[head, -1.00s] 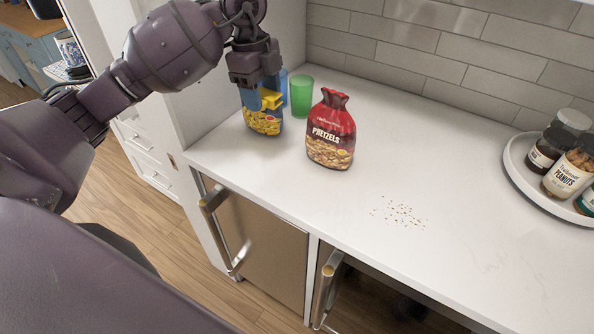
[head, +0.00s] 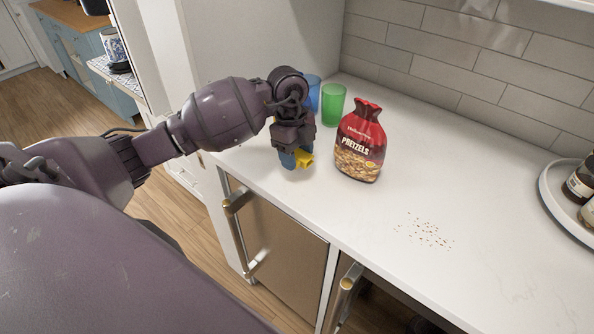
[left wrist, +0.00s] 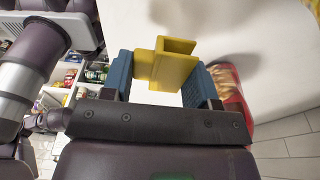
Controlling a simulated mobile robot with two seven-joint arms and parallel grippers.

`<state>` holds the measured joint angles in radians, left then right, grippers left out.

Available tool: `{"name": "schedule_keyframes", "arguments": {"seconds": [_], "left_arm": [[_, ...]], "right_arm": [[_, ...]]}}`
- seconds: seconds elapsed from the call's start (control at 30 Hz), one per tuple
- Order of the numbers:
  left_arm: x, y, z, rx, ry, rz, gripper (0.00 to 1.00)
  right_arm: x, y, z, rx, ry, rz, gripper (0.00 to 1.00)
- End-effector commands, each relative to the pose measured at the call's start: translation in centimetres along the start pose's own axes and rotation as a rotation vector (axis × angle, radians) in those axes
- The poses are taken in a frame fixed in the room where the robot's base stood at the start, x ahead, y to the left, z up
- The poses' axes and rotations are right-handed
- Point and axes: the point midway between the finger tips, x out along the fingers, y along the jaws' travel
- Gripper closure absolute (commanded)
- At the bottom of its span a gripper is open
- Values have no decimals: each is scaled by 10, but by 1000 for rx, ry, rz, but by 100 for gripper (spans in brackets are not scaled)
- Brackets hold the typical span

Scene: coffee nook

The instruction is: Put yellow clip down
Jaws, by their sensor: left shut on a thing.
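The yellow clip (head: 304,158) is held in my left gripper (head: 296,160), low over the white counter (head: 400,190), left of the red pretzel bag. In the left wrist view the clip (left wrist: 168,65) sits between the two blue fingertips (left wrist: 160,78), with pale counter beyond it. I cannot tell whether the clip touches the counter. My right gripper is in neither view.
The red pretzel bag (head: 361,142) stands upright close to the right of the gripper. A green cup (head: 333,105) and a blue cup (head: 313,92) stand behind. Crumbs (head: 425,232) lie on the counter. A round tray (head: 551,200) with jars is at far right.

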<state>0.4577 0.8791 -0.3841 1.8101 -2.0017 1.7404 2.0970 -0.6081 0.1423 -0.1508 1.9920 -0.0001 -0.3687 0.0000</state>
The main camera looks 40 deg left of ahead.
Motion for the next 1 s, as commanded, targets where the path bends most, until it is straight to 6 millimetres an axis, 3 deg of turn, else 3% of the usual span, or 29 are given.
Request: {"name": "schedule_keyframes", "arguments": {"seconds": [0.4, 0.83, 0.87, 1.0], "left_arm": [[52, 0, 7, -1, 2, 2, 68], [59, 0, 9, -1, 0, 1, 68], [59, 0, 9, -1, 0, 1, 45], [58, 0, 9, -1, 0, 0, 23]], "right_arm": [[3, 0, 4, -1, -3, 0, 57], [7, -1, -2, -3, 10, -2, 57], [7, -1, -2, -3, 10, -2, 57], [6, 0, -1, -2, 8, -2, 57]]}}
